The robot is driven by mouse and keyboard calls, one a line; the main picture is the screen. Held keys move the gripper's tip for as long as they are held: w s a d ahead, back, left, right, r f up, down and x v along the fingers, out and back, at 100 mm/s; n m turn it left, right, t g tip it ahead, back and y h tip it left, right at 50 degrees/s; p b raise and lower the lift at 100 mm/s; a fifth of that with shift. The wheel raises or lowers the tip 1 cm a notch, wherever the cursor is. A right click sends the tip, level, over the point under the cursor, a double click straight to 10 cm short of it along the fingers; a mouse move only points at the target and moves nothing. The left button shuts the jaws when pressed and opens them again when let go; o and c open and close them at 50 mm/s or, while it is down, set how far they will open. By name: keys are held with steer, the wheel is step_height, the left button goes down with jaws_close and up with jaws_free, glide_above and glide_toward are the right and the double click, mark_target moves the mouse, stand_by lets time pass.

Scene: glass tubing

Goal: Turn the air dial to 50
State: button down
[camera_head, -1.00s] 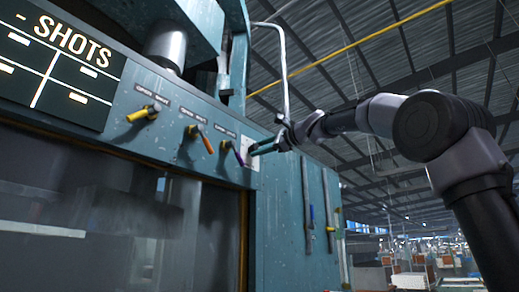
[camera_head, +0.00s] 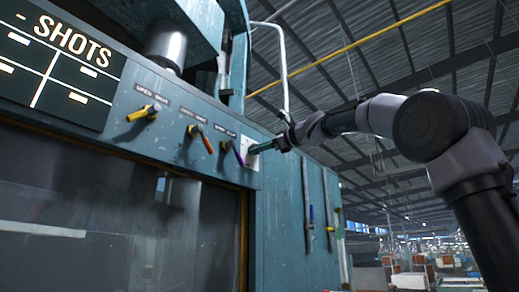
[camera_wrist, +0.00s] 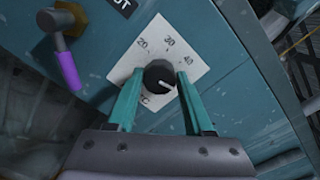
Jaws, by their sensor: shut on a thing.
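The air dial (camera_wrist: 158,72) is a round black knob on a white square plate (camera_wrist: 155,32) marked 20, 30 and 40, with a partly covered number at lower left. Its pale pointer mark points to the lower right, below the 40. No 50 is visible; my right finger covers part of that side. My gripper (camera_wrist: 158,80) has its teal fingers on either side of the knob, shut on it. In the head view my gripper (camera_head: 262,147) reaches the white plate (camera_head: 250,155) from the right; the knob itself is hard to make out there.
A purple-handled lever (camera_wrist: 66,62) sits close left of the plate. Orange (camera_head: 202,138) and yellow (camera_head: 145,113) levers are farther left on the teal machine panel. A bent pale pipe (camera_head: 283,65) rises behind my wrist. Open space lies to the right of the machine.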

steer(key=shift+f, duration=0.15)
steer(key=shift+c, duration=1.4)
jaws_free()
steer(key=v, duration=1.1)
steer(key=shift+w, duration=0.15)
steer(key=s+d+f+n+g+h, duration=0.1)
steer(key=s+d+f+n+h, duration=0.3)
steer(key=f, duration=1.1)
steer(key=s+d+f+n+g+h, duration=0.1)
steer(key=s+d+f+n+h, duration=0.3)
steer(key=f, duration=1.2)
steer(key=s+d+f+n+g+h, duration=0.1)
steer(key=s+d+f+n+h, duration=0.3)
steer(key=s+d+f, duration=0.6)
step_height(320, 180, down, 6)
steer(key=shift+s+f+n+g, duration=0.1)
steer(key=shift+s+n+g, duration=0.2)
steer(key=shift+s+n, duration=0.7)
